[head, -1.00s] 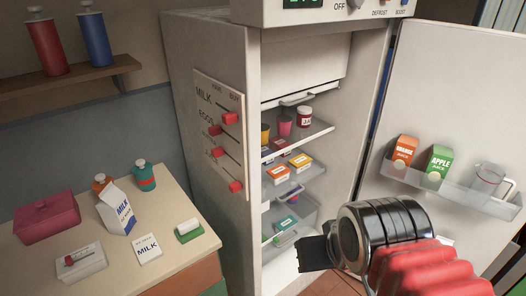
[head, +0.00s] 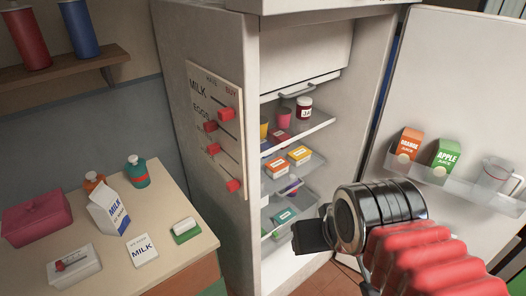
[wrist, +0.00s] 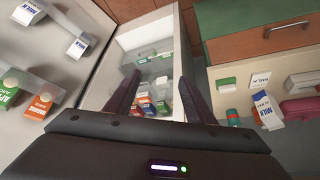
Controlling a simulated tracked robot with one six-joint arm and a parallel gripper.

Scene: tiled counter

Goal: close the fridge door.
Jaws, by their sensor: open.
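The fridge (head: 222,200) stands in the middle of the head view with its interior showing. Its door (head: 440,85) is wide open to the right, with a clear shelf on its inner side. In the wrist view the door (wrist: 50,65) is at the left. My gripper (head: 302,236) is in front of the opening, between the fridge body and the door, and touches neither as far as I can tell. In the wrist view its two fingers (wrist: 155,98) are spread with nothing between them, pointing toward the fridge.
The door shelf holds an orange juice carton (head: 408,145), an apple juice carton (head: 444,158) and a clear jug (head: 494,176). Food sits on the fridge shelves (head: 300,128). A counter (head: 180,258) at the left carries a milk carton (head: 110,212), a pink box (head: 36,218) and bottles.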

